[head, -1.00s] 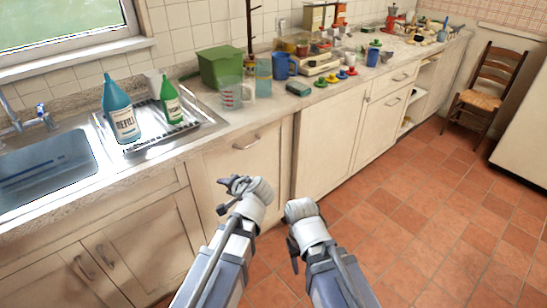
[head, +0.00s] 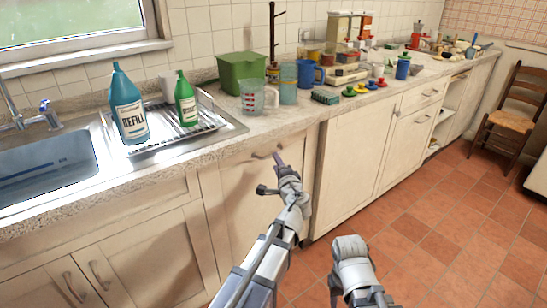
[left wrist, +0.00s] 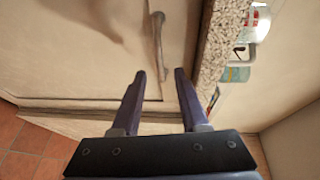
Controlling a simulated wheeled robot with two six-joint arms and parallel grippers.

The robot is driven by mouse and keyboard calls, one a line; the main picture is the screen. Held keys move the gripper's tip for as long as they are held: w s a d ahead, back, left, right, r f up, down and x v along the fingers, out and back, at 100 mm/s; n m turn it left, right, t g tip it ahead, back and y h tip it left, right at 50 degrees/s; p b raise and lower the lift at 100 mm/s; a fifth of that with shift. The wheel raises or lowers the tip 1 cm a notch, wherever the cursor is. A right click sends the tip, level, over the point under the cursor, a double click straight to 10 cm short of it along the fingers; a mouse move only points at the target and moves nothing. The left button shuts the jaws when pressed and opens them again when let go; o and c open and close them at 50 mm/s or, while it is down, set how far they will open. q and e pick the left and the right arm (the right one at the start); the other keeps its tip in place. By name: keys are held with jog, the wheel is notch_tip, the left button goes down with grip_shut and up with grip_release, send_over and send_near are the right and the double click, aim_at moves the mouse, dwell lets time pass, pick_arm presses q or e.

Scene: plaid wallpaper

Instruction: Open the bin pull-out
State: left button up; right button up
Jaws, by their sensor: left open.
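The bin pull-out (head: 232,205) is a cream cabinet front under the counter, right of the sink cupboard. It looks closed. Its metal bar handle (head: 262,156) runs across near the top. My left gripper (head: 279,160) is at the right end of this handle, with its fingers pointing at the front. In the left wrist view, my left gripper (left wrist: 160,72) is open and empty, and the handle (left wrist: 158,40) shows upright ahead, in line with the gap between the fingers. Contact is not clear. My right arm is low at the right; its fingers cannot be made out.
The stone counter edge (head: 225,155) runs just above the handle. A measuring jug (head: 252,97), a green bin-like box (head: 241,72) and bottles stand on the counter. Another cabinet door (head: 348,160) is to the right. The tiled floor (head: 430,235) is clear up to a chair (head: 515,105).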

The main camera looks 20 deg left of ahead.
pick_arm(q)
jog(key=x, duration=0.6)
jog(key=shift+w+a, duration=0.15)
grip_shut()
dwell(1.2)
